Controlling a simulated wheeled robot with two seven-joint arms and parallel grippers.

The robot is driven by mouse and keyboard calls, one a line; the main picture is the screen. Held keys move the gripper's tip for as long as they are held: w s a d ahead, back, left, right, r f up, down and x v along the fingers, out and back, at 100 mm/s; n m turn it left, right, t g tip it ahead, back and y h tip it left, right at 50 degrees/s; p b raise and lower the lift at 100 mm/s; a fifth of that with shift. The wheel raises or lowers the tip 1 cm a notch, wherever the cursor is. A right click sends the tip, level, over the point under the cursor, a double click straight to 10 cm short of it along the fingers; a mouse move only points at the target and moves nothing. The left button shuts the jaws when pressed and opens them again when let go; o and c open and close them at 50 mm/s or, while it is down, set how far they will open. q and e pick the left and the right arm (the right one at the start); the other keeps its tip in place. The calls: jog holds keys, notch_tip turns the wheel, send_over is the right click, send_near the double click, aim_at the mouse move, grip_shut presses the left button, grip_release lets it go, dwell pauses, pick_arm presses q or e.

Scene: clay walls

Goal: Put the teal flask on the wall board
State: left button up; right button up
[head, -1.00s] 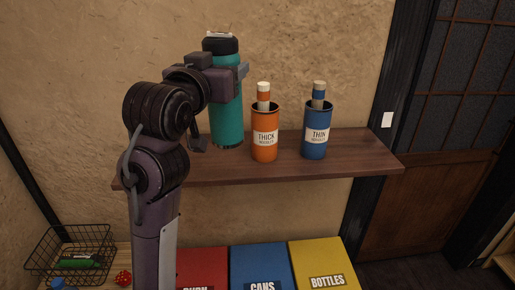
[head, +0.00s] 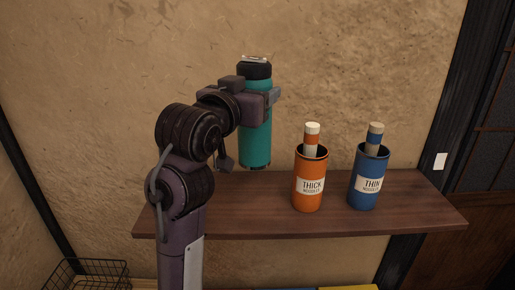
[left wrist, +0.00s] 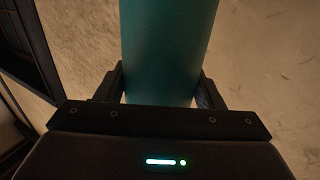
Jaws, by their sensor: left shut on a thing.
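The teal flask (head: 256,140), with a black cap, stands upright in my left gripper (head: 262,102), which is shut around its upper body. In the head view its base shows near the back edge of the brown wall board (head: 250,223), left of the canisters; it appears to be held above the board, though the gap is hard to judge. My right gripper is not in view.
An orange "THICK" noodle canister (head: 309,192) and a blue "THIN" one (head: 368,187) stand on the board's middle and right. The board's left part looks clear. A wire basket (head: 88,274) and bin tops (head: 348,288) lie below.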

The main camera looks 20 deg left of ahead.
aim_at(252, 148)
pick_arm(q)
jog(key=f, duration=0.8)
jog(key=shift+w+a, duration=0.2)
jog(key=shift+a, duration=0.05)
jog(key=shift+f, duration=0.25)
notch_tip(252, 148, down, 3)
jog(key=shift+w+f+p, duration=0.1)
jog(key=shift+f+p, duration=0.05)
jog(key=shift+p, duration=0.25)
jog(key=shift+f, duration=0.3)
jog(key=o, duration=1.7)
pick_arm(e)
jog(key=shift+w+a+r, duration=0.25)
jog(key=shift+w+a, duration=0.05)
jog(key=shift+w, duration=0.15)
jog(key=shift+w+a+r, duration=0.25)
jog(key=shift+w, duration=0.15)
